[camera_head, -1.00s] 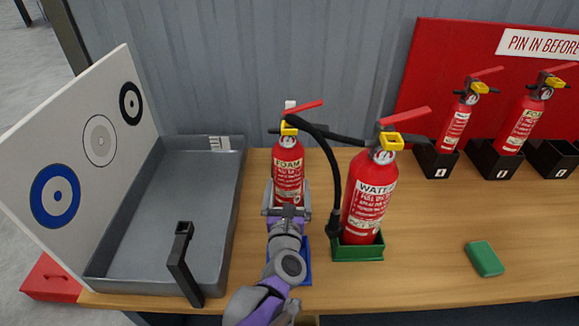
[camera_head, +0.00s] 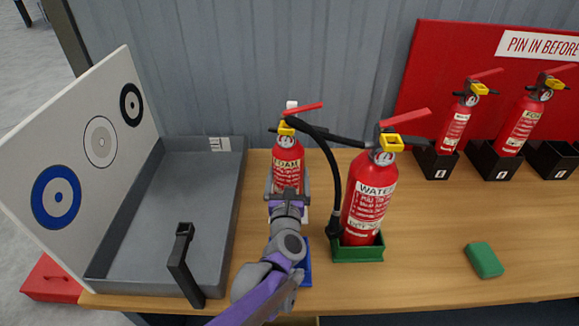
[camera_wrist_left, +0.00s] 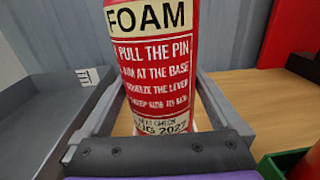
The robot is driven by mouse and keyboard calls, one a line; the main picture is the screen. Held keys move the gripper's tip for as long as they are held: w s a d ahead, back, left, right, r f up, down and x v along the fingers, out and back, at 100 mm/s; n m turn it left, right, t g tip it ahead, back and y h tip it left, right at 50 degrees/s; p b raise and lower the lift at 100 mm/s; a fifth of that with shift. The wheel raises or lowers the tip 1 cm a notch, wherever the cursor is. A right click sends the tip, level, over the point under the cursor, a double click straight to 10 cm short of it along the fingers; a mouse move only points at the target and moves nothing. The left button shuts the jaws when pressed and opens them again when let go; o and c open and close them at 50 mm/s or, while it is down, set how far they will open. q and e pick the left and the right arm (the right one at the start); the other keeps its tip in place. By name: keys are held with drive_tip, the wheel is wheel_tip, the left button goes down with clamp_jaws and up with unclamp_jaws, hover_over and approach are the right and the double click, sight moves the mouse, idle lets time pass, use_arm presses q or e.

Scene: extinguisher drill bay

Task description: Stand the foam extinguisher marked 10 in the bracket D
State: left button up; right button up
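A red extinguisher labelled FOAM (camera_head: 287,160) stands upright on the table left of centre, with a red lever, yellow part and black hose. Its label fills much of the left wrist view (camera_wrist_left: 152,60); I cannot read a 10 on it. My left gripper (camera_head: 287,187) is open, with one finger on each side of the foam extinguisher's body; a gap shows inside the fingers in the left wrist view. Small black brackets stand at the right, and the rightmost (camera_head: 545,160) looks empty. Their white tags are too small to read. My right gripper is not in view.
A larger WATER extinguisher (camera_head: 366,195) stands close on the right in a green holder (camera_head: 357,254). A blue holder (camera_head: 306,268) is partly hidden by my arm. A grey tray (camera_head: 228,200) lies left; a green block (camera_head: 484,260) lies right. Two extinguishers occupy black brackets.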

sight(288, 156)
use_arm(q)
drive_tip(key=shift+d, duration=0.1)
clamp_jaws()
drive_tip(key=shift+r, duration=0.1)
drive_tip(key=shift+r, duration=0.1)
drive_tip(key=shift+r+p, duration=2.4)
drive_tip(key=shift+r, duration=0.7)
